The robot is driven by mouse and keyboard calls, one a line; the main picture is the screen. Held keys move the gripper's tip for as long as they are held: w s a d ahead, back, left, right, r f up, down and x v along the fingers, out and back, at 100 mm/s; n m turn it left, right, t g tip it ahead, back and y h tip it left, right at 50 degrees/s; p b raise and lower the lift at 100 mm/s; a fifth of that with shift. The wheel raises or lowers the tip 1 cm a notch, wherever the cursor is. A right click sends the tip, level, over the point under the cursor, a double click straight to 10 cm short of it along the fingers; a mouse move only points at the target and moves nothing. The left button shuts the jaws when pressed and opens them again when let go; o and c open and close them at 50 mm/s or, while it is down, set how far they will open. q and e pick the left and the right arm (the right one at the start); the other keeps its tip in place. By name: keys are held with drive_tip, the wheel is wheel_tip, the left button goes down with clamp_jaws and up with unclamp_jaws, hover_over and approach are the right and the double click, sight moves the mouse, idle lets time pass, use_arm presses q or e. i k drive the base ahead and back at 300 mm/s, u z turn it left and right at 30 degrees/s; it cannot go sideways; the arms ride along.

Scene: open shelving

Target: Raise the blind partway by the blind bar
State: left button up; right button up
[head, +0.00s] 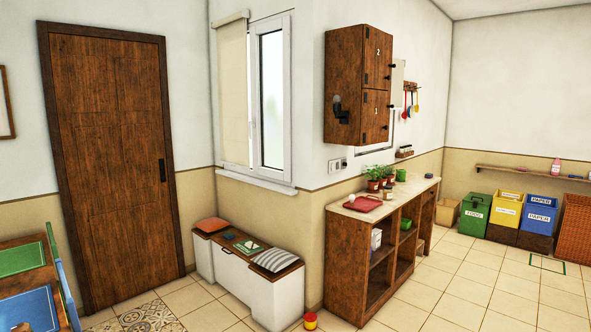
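A cream blind (233,95) hangs at the window on the corner wall, left of the middle of the head view. It hangs from a pale roller (230,18) at the top and reaches down close to the window sill (255,180). Its lower edge, where the blind bar sits, is too small to make out clearly. The blind covers the left part of the window; the white-framed pane (271,95) to its right is uncovered. Neither of my grippers shows in the head view.
A white bench (255,290) with cushions stands below the window. A wooden counter (345,262) with plants and a red tray is to its right, under a wall cabinet (345,85). Tiled floor at right is mostly clear.

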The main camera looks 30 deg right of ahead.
sight(233, 154)
drive_tip(key=z, duration=0.45)
drive_tip(key=i, duration=0.55)
drive_tip(key=u, duration=0.35)
drive_tip(key=i, duration=4.35)
drive_tip(key=z, duration=0.3)
